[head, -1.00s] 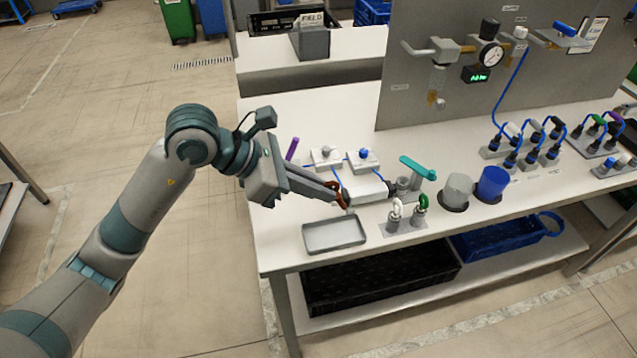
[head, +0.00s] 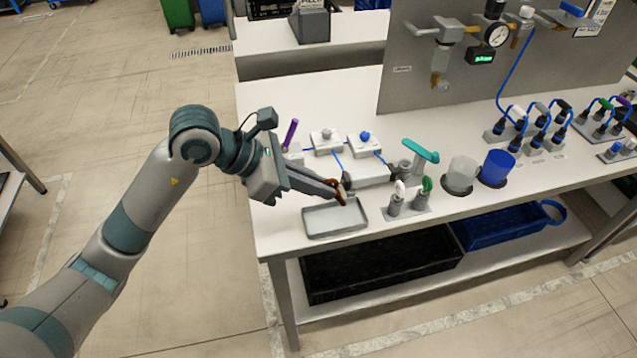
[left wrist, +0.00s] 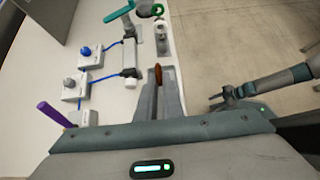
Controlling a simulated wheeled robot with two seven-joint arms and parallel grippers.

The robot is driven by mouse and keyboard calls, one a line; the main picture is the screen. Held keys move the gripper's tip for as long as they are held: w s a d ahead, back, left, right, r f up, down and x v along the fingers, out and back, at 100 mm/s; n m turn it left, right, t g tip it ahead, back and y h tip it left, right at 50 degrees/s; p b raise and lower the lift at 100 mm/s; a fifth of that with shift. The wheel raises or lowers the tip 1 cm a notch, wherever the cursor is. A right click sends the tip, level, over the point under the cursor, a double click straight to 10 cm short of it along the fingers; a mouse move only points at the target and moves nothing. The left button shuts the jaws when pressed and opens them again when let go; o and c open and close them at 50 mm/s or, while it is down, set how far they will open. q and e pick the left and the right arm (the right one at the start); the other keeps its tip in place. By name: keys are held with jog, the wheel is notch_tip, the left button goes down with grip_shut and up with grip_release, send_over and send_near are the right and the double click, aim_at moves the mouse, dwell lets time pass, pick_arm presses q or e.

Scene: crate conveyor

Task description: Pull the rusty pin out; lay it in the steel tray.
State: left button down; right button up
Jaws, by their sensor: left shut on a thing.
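The rusty pin (head: 341,194) is red-brown and held in the tips of my left gripper (head: 335,188). In the left wrist view the pin (left wrist: 158,73) stands between the two closed fingertips, beside the grey-white cylindrical housing (left wrist: 130,55) and apart from its body. In the head view the housing (head: 369,176) lies just behind and right of the fingertips. The shallow steel tray (head: 335,232) is empty, and the pin shows at its back right edge. The pin's height above the bench is hard to judge. My right gripper (left wrist: 226,96) shows small in the left wrist view only.
Two white boxes with knobs (head: 327,140) and a purple handle (head: 291,132) stand behind my gripper. Grey and blue cups are further right.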

pick_arm(q)
jog(key=shift+f+b, duration=0.9)
jog(key=shift+f, duration=0.05)
jog(key=shift+f+b, duration=0.4)
pick_arm(e)
jog(key=shift+w+d+f+g, duration=0.3)
jog(key=shift+w+g, duration=0.1)
jog(key=shift+w, duration=0.15)
pick_arm(q)
jog(key=c, duration=1.8)
grip_release()
jog(key=shift+a, duration=0.1)
